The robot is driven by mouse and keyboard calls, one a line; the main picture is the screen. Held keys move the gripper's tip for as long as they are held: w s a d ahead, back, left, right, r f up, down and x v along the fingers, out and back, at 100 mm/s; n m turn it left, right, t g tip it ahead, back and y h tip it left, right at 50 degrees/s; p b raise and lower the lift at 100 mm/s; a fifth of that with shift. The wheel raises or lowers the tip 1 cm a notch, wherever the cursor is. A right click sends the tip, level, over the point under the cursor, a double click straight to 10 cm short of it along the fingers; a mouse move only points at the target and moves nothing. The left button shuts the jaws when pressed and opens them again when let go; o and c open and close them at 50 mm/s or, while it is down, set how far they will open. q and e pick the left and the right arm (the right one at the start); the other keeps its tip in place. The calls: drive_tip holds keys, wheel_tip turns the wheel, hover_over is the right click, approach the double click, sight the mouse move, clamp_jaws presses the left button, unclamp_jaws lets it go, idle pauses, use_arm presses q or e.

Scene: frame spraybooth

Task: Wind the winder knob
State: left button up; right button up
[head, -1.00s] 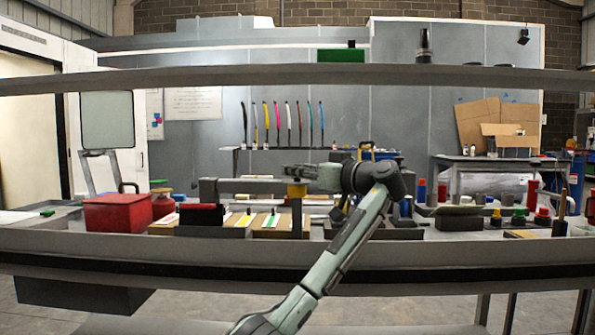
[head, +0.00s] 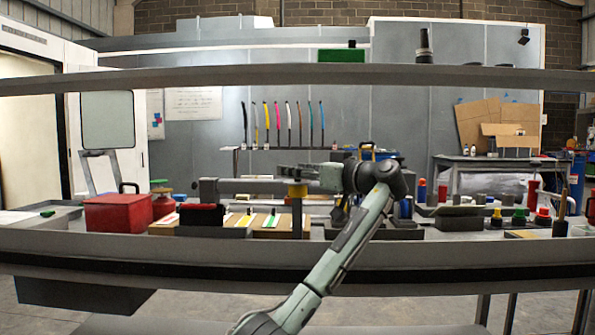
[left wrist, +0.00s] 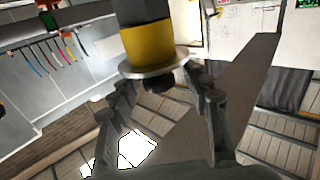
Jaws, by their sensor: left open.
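My left gripper (head: 288,169) is just above the collar in the head view. In the left wrist view its open fingers (left wrist: 158,92) stand on either side of the small knob, with gaps visible. My right gripper is not in view.
A red box (head: 115,212) stands on the bench at left. A black holder with a red top (head: 201,213) is left of the post. Red, green and yellow containers (head: 518,214) stand at right. A grey beam (head: 300,78) crosses above the bench.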

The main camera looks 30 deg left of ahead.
use_arm(q)
drive_tip(key=s+d, duration=0.2)
drive_tip(key=d, duration=0.9)
drive_tip(key=shift+s+d, duration=0.15)
drive_tip(key=shift+d, duration=0.25)
